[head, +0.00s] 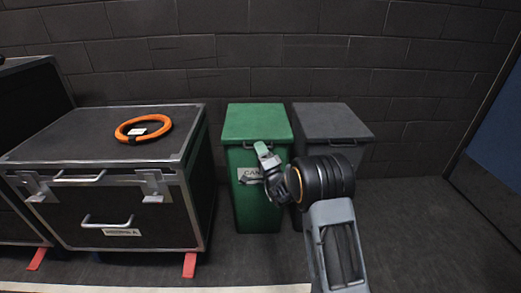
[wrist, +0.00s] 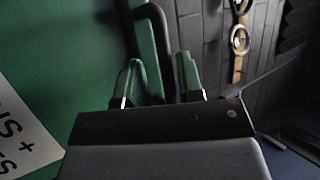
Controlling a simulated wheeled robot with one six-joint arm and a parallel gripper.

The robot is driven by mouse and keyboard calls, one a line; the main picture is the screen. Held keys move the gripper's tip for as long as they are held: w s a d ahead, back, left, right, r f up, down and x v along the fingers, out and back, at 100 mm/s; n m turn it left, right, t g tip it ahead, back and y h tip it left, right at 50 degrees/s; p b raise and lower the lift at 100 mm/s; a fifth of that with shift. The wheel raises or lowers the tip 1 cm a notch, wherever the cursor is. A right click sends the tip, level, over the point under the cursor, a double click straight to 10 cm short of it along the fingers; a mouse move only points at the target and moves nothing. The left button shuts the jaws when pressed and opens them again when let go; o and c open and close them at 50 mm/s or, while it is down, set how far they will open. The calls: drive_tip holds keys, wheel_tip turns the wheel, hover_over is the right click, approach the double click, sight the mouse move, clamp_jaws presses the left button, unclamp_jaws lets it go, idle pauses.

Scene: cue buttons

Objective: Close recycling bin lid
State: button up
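A green bin (head: 256,205) with a white label stands against the wall in the head view. Its green lid (head: 256,121) lies over the top and looks down; whether a small gap stays under its front edge I cannot tell. My gripper (head: 257,167) is in front of the bin, just below the lid's front edge, and hides part of the label. In the wrist view my gripper (wrist: 160,82) has its two green-tipped fingers apart. The bin's green front (wrist: 65,50) fills the left there, and a green edge shows beyond the fingers. Contact is not clear.
A grey bin (head: 333,121) stands close on the right of the green one, partly behind my arm. A black case (head: 110,205) with an orange ring (head: 143,128) on top stands at the left. The floor at the right is clear.

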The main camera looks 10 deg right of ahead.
drive_tip(key=shift+d+r, duration=0.15)
drive_tip(key=shift+d, duration=0.05)
drive_tip(key=p+v, duration=0.3)
drive_tip(key=v, duration=1.1)
